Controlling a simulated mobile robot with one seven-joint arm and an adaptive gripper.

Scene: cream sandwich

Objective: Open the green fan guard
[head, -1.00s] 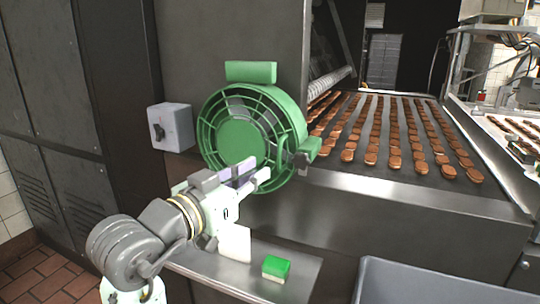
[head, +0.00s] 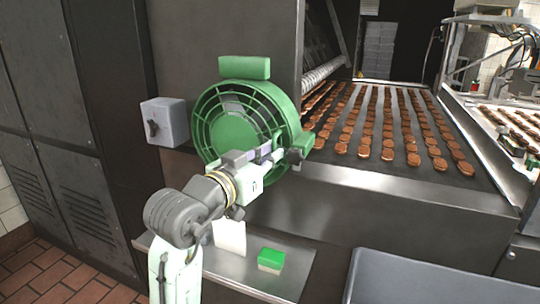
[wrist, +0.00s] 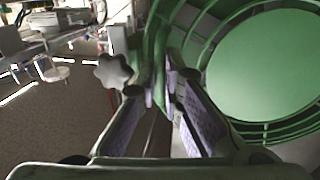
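The round green fan guard (head: 235,132) is against the dark machine wall, with slats around a solid centre disc. In the wrist view its disc and ribs (wrist: 265,70) fill the upper right. My gripper (head: 278,151) is at the guard's lower right rim. In the wrist view its purple-padded fingers (wrist: 160,90) are apart, with a green edge piece between or just beyond the tips. Whether the tips touch it is unclear.
A grey switch box (head: 166,122) is left of the guard. A metal shelf (head: 215,268) below holds a green-and-cream sponge-like block (head: 271,260). A conveyor (head: 400,170) with rows of brown biscuits is to the right. A grey bin (head: 440,280) stands at the lower right.

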